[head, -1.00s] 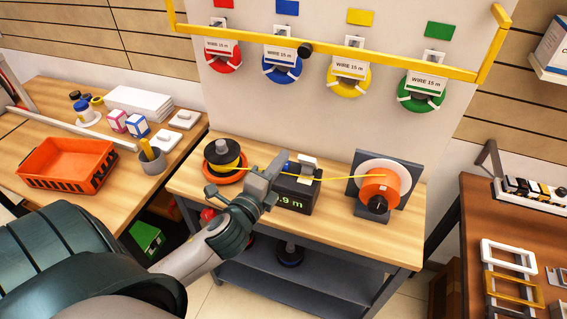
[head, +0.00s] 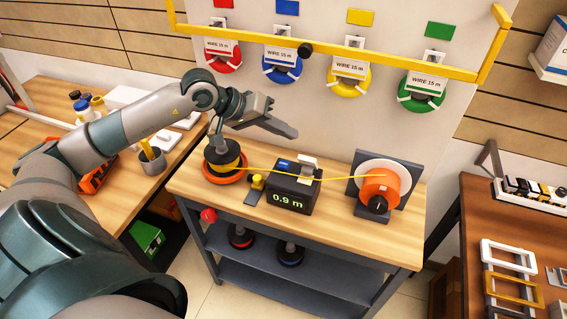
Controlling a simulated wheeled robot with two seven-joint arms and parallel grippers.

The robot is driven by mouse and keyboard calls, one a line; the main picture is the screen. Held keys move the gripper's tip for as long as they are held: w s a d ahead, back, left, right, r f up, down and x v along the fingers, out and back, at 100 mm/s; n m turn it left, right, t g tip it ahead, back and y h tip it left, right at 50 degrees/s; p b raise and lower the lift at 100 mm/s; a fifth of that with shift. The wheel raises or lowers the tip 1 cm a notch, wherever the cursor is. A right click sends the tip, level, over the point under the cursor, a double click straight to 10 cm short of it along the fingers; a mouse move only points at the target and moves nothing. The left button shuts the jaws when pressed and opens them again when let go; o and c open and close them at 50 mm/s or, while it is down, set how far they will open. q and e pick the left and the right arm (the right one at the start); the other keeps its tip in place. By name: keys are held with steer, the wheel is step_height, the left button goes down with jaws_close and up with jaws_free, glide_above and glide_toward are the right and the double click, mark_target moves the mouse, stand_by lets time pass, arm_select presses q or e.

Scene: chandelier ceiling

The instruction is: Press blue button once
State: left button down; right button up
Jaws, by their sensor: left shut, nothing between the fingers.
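The blue button (head: 285,164) is a small blue patch on top of the dark measuring box (head: 291,188), whose display reads 0.9 m. A yellow wire (head: 330,178) runs across the box top, past a light grey part beside the button. My left gripper (head: 287,128) comes in from the left and is shut and empty. It appears above and behind the box in the picture, apart from the button. The button is in clear sight. My right gripper is not in view.
A yellow wire spool in an orange holder (head: 238,177) stands left of the box, and an orange reel (head: 378,190) stands right of it. A red knob (head: 209,215) sits at the bench's front left. Coloured wire coils hang on the wall panel behind.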

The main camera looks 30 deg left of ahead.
arm_select(q)
steer(key=shift+a+m+y, duration=0.4)
steer(key=shift+a+y, duration=0.2)
steer(key=shift+a, duration=0.6)
steer(key=shift+f, duration=0.2)
glide_above(279, 165)
step_height(279, 165, down, 6)
steer(key=shift+r+p, duration=0.2)
steer(key=shift+p, duration=0.2)
steer(key=shift+w+f+b, duration=0.1)
steer(key=shift+f+b, duration=1.35)
steer(key=shift+b, duration=0.3)
